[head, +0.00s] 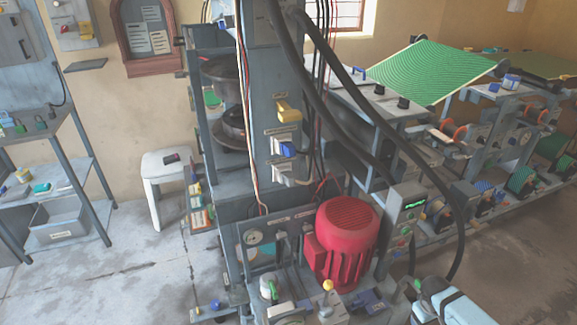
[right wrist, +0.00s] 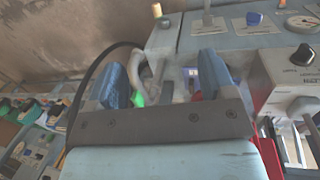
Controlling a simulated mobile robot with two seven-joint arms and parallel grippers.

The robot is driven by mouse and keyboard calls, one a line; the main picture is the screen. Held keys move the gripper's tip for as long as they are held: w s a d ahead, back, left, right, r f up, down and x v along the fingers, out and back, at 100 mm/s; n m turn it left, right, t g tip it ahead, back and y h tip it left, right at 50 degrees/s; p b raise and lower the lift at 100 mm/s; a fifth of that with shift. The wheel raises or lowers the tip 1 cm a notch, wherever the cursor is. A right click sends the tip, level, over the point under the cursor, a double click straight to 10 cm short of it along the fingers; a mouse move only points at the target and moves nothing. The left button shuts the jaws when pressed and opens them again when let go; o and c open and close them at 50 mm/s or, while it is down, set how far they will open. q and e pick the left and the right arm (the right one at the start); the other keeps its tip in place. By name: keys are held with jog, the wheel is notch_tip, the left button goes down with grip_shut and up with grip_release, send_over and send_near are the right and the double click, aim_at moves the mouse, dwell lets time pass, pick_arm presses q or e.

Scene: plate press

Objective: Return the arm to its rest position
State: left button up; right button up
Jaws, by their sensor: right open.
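My right gripper (head: 419,287) shows at the bottom right of the head view, at the end of my light blue arm, close to the front of the press machine (head: 262,85). In the right wrist view the right gripper (right wrist: 165,76) has its two blue fingers spread apart. Nothing is held between them. A panel with knobs and a gauge lies beyond the fingers. Whether the fingertips touch anything cannot be told. My left gripper is not in view.
Thick black hoses hang nearby. A white stool (head: 166,187) and a shelf rack (head: 62,215) stand left. Bare floor (head: 130,265) lies between the rack and press.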

jog(key=s+d+r+h, duration=0.1)
jog(key=s+d+r, duration=0.1)
jog(key=d, duration=0.7)
jog(key=s+a+n+t+y, duration=0.25)
jog(key=s+a+t, duration=0.25)
jog(key=s+a, duration=0.55)
jog(key=s+a+r+n+t+y, duration=0.2)
jog(key=s+a+r+t+y, duration=0.15)
jog(key=s+a+r, duration=0.55)
jog(key=w+a+r+m+t, duration=0.15)
jog(key=a+m, duration=0.35)
jog(key=a, duration=0.8)
pick_arm(q)
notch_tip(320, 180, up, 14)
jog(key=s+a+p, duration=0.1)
jog(key=p, duration=1.5)
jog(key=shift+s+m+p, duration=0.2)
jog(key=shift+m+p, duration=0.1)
pick_arm(e)
notch_tip(320, 180, up, 15)
jog(key=s+d+t, duration=0.1)
jog(key=shift+s+d, duration=0.2)
jog(key=shift+n, duration=0.25)
